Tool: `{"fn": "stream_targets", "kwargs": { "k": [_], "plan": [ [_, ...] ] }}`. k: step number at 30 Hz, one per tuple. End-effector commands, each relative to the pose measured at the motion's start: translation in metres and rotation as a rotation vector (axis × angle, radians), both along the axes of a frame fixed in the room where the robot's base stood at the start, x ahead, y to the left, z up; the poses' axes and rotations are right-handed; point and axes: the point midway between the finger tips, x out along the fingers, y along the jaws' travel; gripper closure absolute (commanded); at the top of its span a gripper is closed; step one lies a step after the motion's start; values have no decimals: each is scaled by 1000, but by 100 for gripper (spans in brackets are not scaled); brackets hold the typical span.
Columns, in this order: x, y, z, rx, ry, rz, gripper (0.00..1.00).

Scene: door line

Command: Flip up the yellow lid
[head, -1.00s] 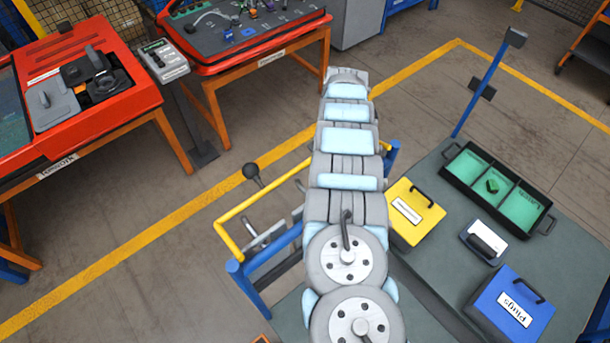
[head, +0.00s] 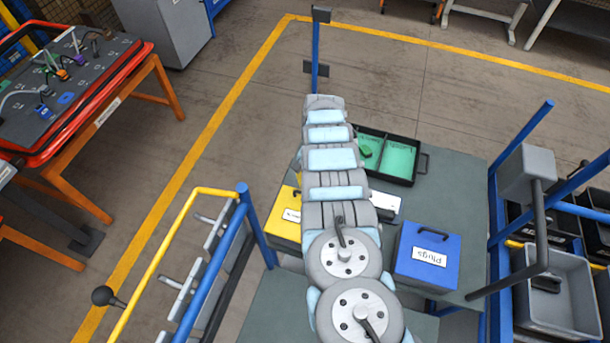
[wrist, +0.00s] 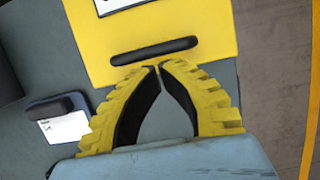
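The yellow lid (wrist: 205,25) with its black bar handle (wrist: 153,51) fills the upper middle of the wrist view and lies flat and closed. In the head view, the yellow box (head: 284,217) shows left of my arm, which partly covers it. My gripper (wrist: 158,68) has yellow ribbed fingers with dark pads. Its tips meet just below the handle in the wrist view, with nothing between them. I cannot tell how high the tips are above the lid. The head view does not show my gripper clearly.
Blue posts and a grey bin (head: 560,300) stand at right. A yellow rail (head: 165,255) stands at left.

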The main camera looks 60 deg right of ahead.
Motion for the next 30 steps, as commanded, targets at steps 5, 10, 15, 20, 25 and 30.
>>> {"fn": "stream_targets", "kwargs": {
  "k": [5, 10, 15, 20, 25, 30],
  "plan": [
    [-1, 3, -13, -3, 0, 0, 100],
    [-1, 5, -20, -4, -1, 0, 100],
    [-1, 6, -22, -3, -2, -2, 100],
    [-1, 6, -22, -3, -1, 0, 100],
    [-1, 5, -21, -4, -2, -3, 100],
    [-7, 1, -17, -16, -3, -14, 100]
  ]
}}
